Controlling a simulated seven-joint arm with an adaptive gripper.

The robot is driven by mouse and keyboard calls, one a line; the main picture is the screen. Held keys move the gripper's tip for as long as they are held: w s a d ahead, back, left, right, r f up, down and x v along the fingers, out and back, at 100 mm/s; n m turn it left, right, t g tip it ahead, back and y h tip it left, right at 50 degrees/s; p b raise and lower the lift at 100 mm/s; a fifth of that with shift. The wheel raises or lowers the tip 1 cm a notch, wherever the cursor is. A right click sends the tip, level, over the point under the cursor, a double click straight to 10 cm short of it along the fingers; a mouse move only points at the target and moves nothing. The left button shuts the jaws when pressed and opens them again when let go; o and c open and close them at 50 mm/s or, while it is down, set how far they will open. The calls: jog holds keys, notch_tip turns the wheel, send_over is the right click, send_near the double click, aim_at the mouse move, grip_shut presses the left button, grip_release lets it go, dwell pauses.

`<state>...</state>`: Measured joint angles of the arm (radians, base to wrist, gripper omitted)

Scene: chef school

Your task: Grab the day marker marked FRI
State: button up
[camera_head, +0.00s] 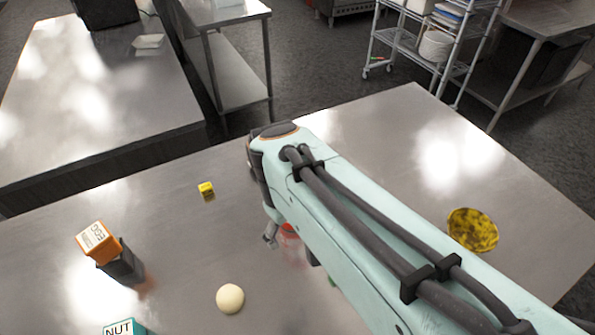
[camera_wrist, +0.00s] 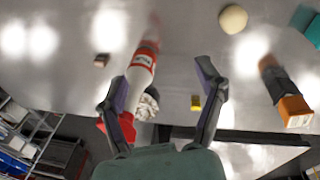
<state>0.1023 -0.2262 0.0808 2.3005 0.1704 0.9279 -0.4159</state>
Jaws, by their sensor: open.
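A small yellow block (camera_head: 206,189) with dark marks sits alone on the steel table, left of my arm. Its marks are too small to read, so I cannot confirm FRI. It also shows in the wrist view (camera_wrist: 196,102), just inside the right finger and well beyond the fingers. My gripper (camera_wrist: 162,72) is open, with nothing held. In the head view my arm hides most of the gripper; one finger shows at its left edge. A small brown block (camera_wrist: 101,60) lies left of the fingers in the wrist view, with no readable lettering.
A white bottle with a red label (camera_wrist: 141,68) shows between the fingers, near a pale crumpled thing (camera_wrist: 148,103). A cream ball (camera_head: 230,298), a teal NUT box (camera_head: 124,328) and an orange box (camera_head: 97,240) against a dark block stand left. A yellow plate (camera_head: 473,230) lies right.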

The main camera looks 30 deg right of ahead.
jog(key=w+d+f+g, duration=0.2)
jog(key=w+d+f, duration=0.2)
jog(key=d+f, duration=0.1)
jog(key=s+d+f+m+g, duration=0.1)
jog(key=f, duration=0.4)
jog(key=s+d+f+m+g+y, duration=0.1)
jog(key=d+f, duration=0.1)
jog(key=f, duration=0.2)
jog(key=s+d+f+m+g, duration=0.1)
jog(key=d+f+g, duration=0.1)
jog(key=f, duration=0.3)
jog(key=shift+s+d+f+y, duration=0.2)
jog(key=shift+d+f+y, duration=0.05)
jog(key=shift+f+y, duration=0.05)
jog(key=shift+x, duration=3.2)
jog(key=c, duration=1)
